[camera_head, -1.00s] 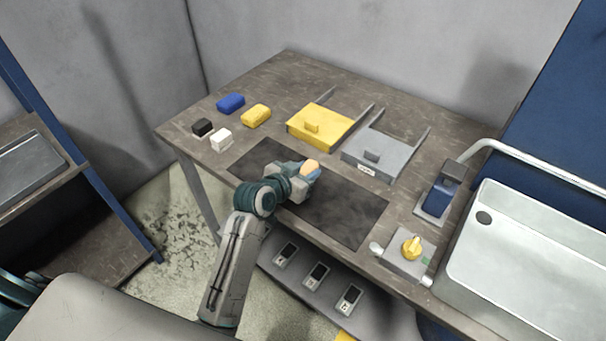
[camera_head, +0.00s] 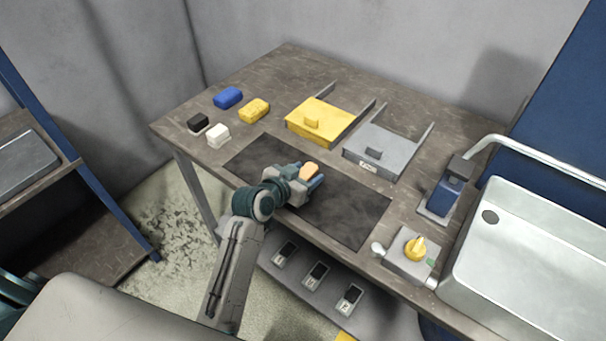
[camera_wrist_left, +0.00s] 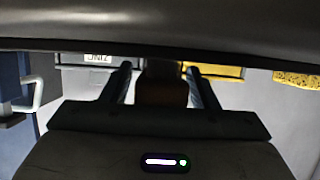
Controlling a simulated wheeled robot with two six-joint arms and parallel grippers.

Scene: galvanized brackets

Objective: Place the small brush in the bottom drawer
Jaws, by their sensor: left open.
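A small tan-orange piece, likely the small brush (camera_head: 310,169), is over the dark mat (camera_head: 345,208). My left gripper (camera_head: 308,176) is open, with one finger on each side of this piece. In the left wrist view a dark brown block (camera_wrist_left: 161,88) shows between the two fingers. I cannot tell whether they touch it. I cannot tell which is the bottom drawer. My right gripper is not in view.
Blue (camera_head: 228,97), yellow (camera_head: 254,111), black (camera_head: 198,123) and white (camera_head: 218,134) blocks lie at the left. A box with a yellow knob (camera_head: 415,248), a blue device (camera_head: 444,195) and a sink (camera_head: 540,250) are at the right.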

